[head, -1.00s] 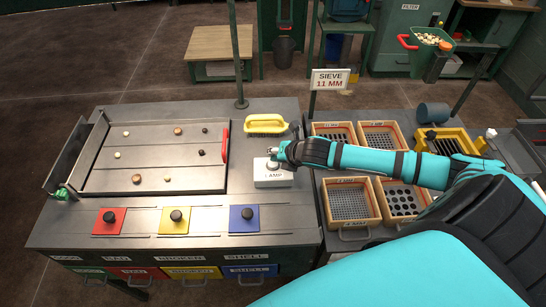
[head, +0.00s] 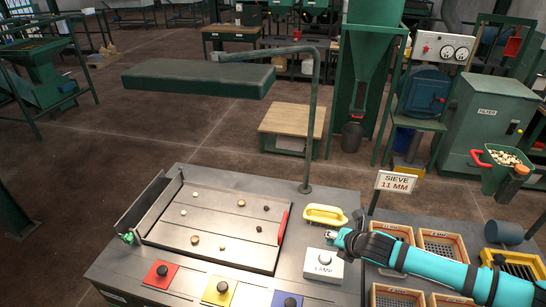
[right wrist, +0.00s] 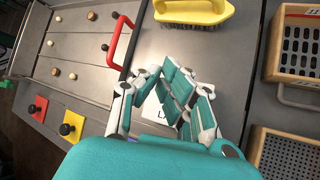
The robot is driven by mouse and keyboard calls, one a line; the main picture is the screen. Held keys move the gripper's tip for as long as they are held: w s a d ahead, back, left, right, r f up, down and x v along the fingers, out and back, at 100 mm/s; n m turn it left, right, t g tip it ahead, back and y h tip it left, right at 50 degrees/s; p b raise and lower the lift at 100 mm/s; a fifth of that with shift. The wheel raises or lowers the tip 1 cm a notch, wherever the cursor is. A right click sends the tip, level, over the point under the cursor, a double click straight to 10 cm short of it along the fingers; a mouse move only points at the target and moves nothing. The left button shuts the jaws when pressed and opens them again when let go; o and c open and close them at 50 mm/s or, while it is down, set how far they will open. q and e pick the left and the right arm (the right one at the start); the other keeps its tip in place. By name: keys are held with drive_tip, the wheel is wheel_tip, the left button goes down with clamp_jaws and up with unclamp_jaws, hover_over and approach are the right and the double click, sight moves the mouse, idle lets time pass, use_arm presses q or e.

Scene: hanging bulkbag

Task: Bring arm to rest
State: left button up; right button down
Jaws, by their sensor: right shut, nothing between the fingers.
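My right arm reaches in from the right in the head view. Its gripper (head: 334,238) is shut and empty, just above and behind the white lamp box (head: 323,268) with its dark button. In the right wrist view the gripper's fingers (right wrist: 168,75) lie over the lamp box (right wrist: 150,108), which they mostly hide. I cannot tell from these views whether the fingers touch the box. My left gripper is not in view.
A yellow brush (head: 325,215) lies just behind the gripper. A sorting tray (head: 215,262) with several small balls is to the left, with red (head: 158,282) and yellow (head: 218,293) button plates in front. Wooden sieves (head: 442,244) stand right. A lamp post (head: 308,130) rises at the back edge.

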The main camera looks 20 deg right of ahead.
drive_tip(key=s+a+m, duration=0.1)
drive_tip(key=s+a+f, duration=0.1)
drive_tip(key=a, duration=0.1)
drive_tip(key=s+a+m, duration=0.1)
drive_tip(key=a, duration=0.1)
drive_tip(key=shift+a+f+m+g+y, duration=0.25)
drive_tip(key=shift+f+m+g+y, duration=0.05)
drive_tip(key=s+a+m+g, duration=0.1)
drive_tip(key=s+a+m, duration=0.5)
drive_tip(key=a, duration=0.1)
drive_tip(key=s+r+m+g+h, duration=0.15)
drive_tip(key=s+m+g, duration=0.25)
drive_tip(key=s+m, duration=1.4)
wheel_tip(320, 180, down, 35)
drive_tip(key=s+n+g+b, duration=0.1)
drive_tip(key=b, duration=0.7)
drive_tip(key=s+d+f+b, duration=0.1)
drive_tip(key=s+f+b, duration=0.2)
drive_tip(key=s+f, duration=0.5)
drive_tip(key=s+d+f+g+b, duration=0.1)
drive_tip(key=s+f+b, duration=0.2)
drive_tip(key=s+f, duration=0.5)
wheel_tip(320, 180, down, 5)
drive_tip(key=shift+s+d+r+g, duration=0.1)
drive_tip(key=shift+s+d+g, duration=0.05)
drive_tip(key=shift+d+g, duration=0.2)
